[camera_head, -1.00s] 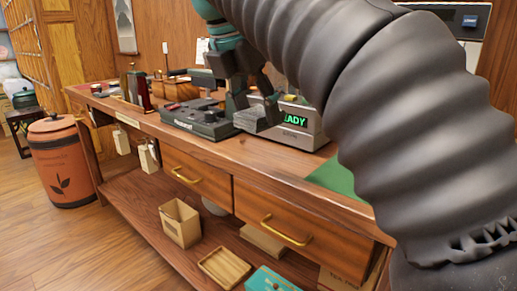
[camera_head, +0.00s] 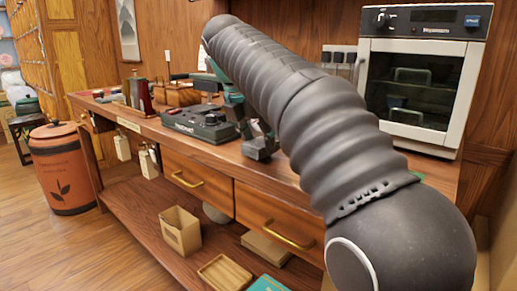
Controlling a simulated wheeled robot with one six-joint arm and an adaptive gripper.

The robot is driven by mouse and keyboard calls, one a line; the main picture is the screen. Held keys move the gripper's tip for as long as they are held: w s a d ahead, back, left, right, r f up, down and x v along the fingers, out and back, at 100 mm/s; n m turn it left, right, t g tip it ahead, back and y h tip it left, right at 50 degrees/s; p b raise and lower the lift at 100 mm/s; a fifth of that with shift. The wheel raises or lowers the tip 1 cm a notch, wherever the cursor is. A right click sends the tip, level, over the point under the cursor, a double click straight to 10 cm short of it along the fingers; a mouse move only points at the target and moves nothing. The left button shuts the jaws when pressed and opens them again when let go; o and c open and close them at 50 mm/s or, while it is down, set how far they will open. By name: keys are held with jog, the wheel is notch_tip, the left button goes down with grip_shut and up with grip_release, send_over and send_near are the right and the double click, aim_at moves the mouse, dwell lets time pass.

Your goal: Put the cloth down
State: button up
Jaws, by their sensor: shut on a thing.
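My gripper (camera_head: 251,127) is over the wooden counter, just right of the dark device with a red button. It is shut on a small grey folded thing (camera_head: 261,149), which seems to be the cloth. The cloth is at the counter's front edge in the picture; I cannot tell whether it touches the top. My black ribbed arm covers much of the counter to the right and part of the gripper.
The dark device (camera_head: 199,125) stands left of my gripper on the counter (camera_head: 150,122). A white oven (camera_head: 421,85) stands at the back right. Wooden drawers (camera_head: 197,180) and a lower shelf with boxes (camera_head: 180,230) are below. An orange bin (camera_head: 61,168) stands at left.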

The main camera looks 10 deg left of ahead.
aim_at(249, 146)
jog(key=shift+f, duration=0.45)
jog(key=o, duration=1)
jog(key=shift+f, duration=0.1)
jog(key=p+v, duration=0.3)
jog(key=v, duration=0.5)
jog(key=shift+w, duration=0.1)
jog(key=v, duration=0.4)
